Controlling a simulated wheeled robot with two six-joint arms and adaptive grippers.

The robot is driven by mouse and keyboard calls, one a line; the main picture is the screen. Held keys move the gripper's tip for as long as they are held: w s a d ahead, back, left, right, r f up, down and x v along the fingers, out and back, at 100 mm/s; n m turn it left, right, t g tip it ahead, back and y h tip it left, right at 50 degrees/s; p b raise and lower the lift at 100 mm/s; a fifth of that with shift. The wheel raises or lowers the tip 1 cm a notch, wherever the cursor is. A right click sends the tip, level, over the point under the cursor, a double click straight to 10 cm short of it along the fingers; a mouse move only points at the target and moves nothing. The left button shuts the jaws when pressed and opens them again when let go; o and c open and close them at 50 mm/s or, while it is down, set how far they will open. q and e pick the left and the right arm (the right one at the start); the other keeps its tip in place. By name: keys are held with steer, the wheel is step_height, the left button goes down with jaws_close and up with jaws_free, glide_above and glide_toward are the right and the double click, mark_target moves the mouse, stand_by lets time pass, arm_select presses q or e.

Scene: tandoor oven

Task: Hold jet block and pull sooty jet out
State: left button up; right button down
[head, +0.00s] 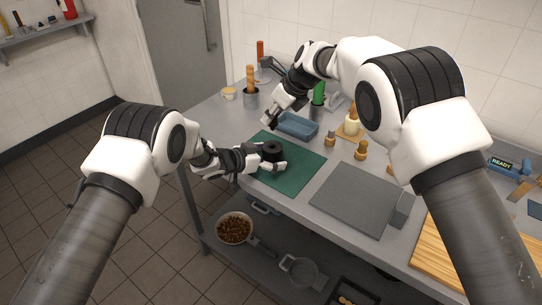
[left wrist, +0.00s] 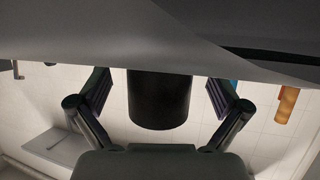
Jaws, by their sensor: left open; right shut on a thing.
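The jet block (head: 272,151) is a short black cylinder standing upright on the green mat (head: 304,157). It also shows as a dark cylinder in the left wrist view (left wrist: 160,98). My left gripper (head: 277,158) is open, low over the mat, with its fingers on either side of the block. In the left wrist view, my left gripper (left wrist: 158,98) shows gaps between the block and both fingers. My right gripper (head: 267,124) is above and behind the block, by the mat's far edge. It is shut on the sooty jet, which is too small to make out.
A blue tray (head: 298,125) lies just behind the mat. A grey slab (head: 350,198) and a wooden board (head: 450,245) lie to the right. Several wooden-topped tools and cups stand along the back. A pan of brown pieces (head: 235,229) is on the lower shelf.

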arm_select(q)
steer(key=v, duration=1.1)
steer(key=shift+s+a+r, duration=0.15)
steer(key=shift+s+a, duration=0.1)
steer(key=shift+a, duration=0.05)
steer(key=shift+s+a, duration=0.1)
steer(key=shift+a, duration=0.05)
